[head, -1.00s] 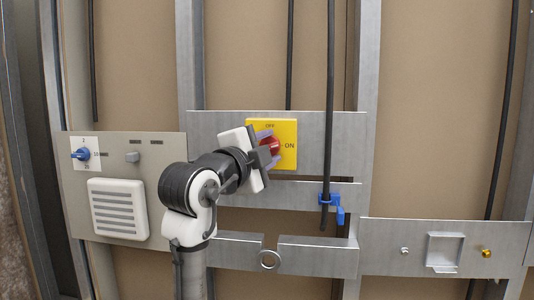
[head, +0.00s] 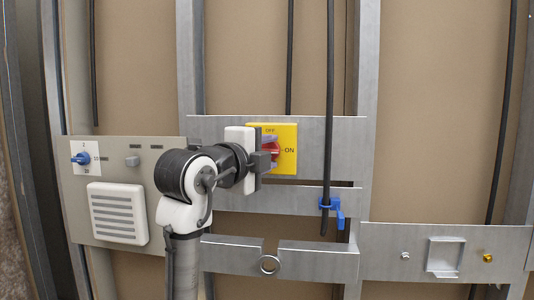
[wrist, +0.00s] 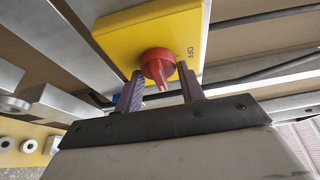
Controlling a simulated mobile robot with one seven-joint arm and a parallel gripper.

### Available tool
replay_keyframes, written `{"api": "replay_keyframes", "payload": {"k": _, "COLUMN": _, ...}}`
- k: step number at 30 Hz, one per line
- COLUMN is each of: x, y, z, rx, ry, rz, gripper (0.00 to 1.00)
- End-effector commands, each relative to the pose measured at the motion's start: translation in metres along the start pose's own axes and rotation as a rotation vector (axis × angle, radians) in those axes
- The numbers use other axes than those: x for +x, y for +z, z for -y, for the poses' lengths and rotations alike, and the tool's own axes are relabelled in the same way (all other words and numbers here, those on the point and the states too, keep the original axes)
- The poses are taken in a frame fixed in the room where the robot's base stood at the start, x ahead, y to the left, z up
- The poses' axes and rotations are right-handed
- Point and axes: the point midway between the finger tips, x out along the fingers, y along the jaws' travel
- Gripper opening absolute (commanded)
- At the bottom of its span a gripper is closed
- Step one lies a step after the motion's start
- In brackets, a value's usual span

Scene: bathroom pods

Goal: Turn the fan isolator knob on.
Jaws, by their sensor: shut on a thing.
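The yellow fan isolator plate (head: 289,165) is fixed on a metal rail, with OFF printed above its knob and ON to the right. The red knob (head: 275,150) is partly hidden by my gripper in the head view. Its handle looks roughly level, in line with ON; I cannot tell which end points. My gripper (head: 268,149) stands upright in front of the plate, shut on the knob. In the wrist view, my gripper (wrist: 161,83) has one finger on each side of the red knob (wrist: 157,64), with OFF on the yellow plate (wrist: 150,30) beside it.
A grey panel (head: 119,165) with a blue switch (head: 82,159) and a white vent (head: 117,213) is at left. A black cable (head: 329,90) hangs right of the plate, beside a blue clip (head: 336,211). A metal rail (head: 385,260) with small fittings is at lower right.

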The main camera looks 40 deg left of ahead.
Motion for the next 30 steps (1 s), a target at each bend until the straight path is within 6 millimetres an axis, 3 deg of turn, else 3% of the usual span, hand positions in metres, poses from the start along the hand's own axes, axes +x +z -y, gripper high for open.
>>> {"api": "replay_keyframes", "payload": {"k": 2, "x": 0.0, "y": 0.0, "z": 0.0, "rx": 0.0, "ry": 0.0, "rz": 0.001, "gripper": 0.16}}
{"api": "replay_keyframes", "payload": {"k": 3, "x": 0.0, "y": 0.0, "z": 0.0, "rx": 0.0, "ry": 0.0, "rz": 0.001, "gripper": 0.4}}
{"api": "replay_keyframes", "payload": {"k": 8, "x": 0.0, "y": 0.0, "z": 0.0, "rx": 0.0, "ry": 0.0, "rz": 0.001, "gripper": 0.6}}
{"api": "replay_keyframes", "payload": {"k": 20, "x": -0.01, "y": 0.001, "z": -0.001, "rx": 0.0, "ry": -0.002, "rz": 0.002, "gripper": 0.6}}
{"api": "replay_keyframes", "payload": {"k": 30, "x": -0.082, "y": 0.0, "z": -0.003, "rx": 0.001, "ry": -0.004, "rz": 0.004, "gripper": 0.6}}
